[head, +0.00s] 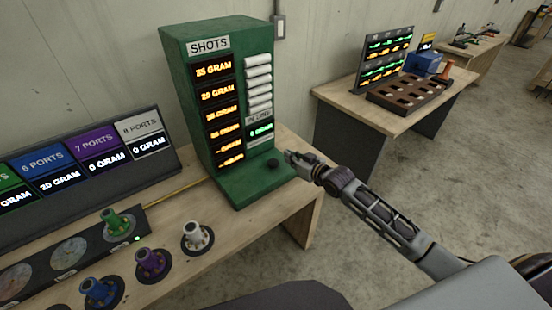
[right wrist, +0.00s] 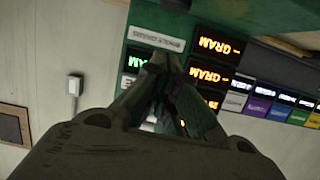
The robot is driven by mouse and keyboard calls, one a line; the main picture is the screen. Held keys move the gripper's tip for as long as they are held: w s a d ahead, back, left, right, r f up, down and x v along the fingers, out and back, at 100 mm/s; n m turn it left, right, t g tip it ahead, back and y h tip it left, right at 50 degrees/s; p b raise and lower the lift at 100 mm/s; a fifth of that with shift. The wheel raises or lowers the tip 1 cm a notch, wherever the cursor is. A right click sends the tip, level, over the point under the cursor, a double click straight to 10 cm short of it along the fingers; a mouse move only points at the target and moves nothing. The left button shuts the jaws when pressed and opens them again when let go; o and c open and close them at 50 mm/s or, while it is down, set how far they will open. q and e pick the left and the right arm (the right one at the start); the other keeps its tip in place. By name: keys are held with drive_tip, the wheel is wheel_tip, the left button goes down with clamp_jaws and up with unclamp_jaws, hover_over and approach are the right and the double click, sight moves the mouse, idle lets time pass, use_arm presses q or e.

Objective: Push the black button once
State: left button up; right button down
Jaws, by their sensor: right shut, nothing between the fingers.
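The black button (head: 272,162) is a small dark knob on the green base ledge of the green SHOTS machine (head: 230,190). My right gripper (head: 289,156) is just right of the button in the head view, with its fingers shut and empty and pointing at it. A small gap seems to show between fingertips and button; contact cannot be told. In the right wrist view the shut fingers (right wrist: 170,65) cover part of the machine's front, which appears upside down. My left gripper is not in view.
The wooden table (head: 180,290) holds several coloured knobs, such as a white one (head: 195,236), and a port display panel (head: 90,165) left of the machine. Another table (head: 400,115) with a brown tray stands at the back right. Open floor lies between.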

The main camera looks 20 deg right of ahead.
hover_over(276, 164)
drive_tip(key=shift+w+f, duration=0.1)
drive_tip(key=shift+f, duration=1.1)
drive_tip(key=shift+f+p, duration=0.4)
drive_tip(key=shift+f, duration=1.65)
drive_tip(key=shift+f+b, duration=0.55)
drive_tip(key=shift+f, duration=0.35)
drive_tip(key=shift+r, duration=0.1)
drive_tip(key=shift+r+p, duration=1.7)
drive_tip(key=shift+r, duration=0.4)
drive_tip(key=shift+s+d, duration=0.25)
drive_tip(key=shift+s, duration=0.45)
drive_tip(key=v, duration=0.8)
drive_tip(key=shift+s+d+r+b, duration=0.15)
drive_tip(key=shift+s+b, duration=0.05)
drive_tip(key=shift+b, duration=0.2)
